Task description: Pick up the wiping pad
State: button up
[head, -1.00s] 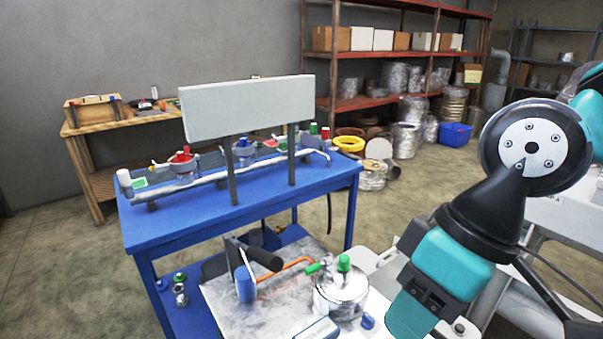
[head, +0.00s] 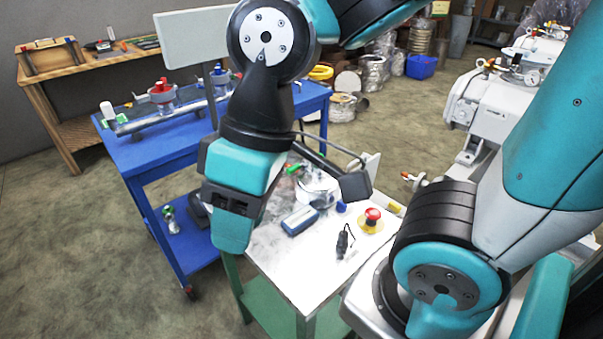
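I cannot make out a wiping pad for certain. A flat blue-grey block with a pale top (head: 300,220) lies on the white-topped table, and a small blue piece (head: 341,207) lies to its right; I cannot tell whether either is the pad. My gripper (head: 232,236), teal and black, points down over the left edge of the white-topped table, left of the blue-grey block. Its fingertips cannot be made out, and nothing is seen held in it. My arm hides part of the white-topped table and the blue bench.
The white-topped table (head: 290,258) also bears a red stop button on a yellow base (head: 371,217), a black hand tool (head: 344,241) and a partly hidden metal pot (head: 316,186). The blue bench (head: 150,155) with pipework stands behind at left. White machinery (head: 500,100) stands at right.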

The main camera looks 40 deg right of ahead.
aim_at(394, 209)
jog(key=u, duration=0.25)
jog(key=k, duration=0.7)
jog(key=z, duration=1.3)
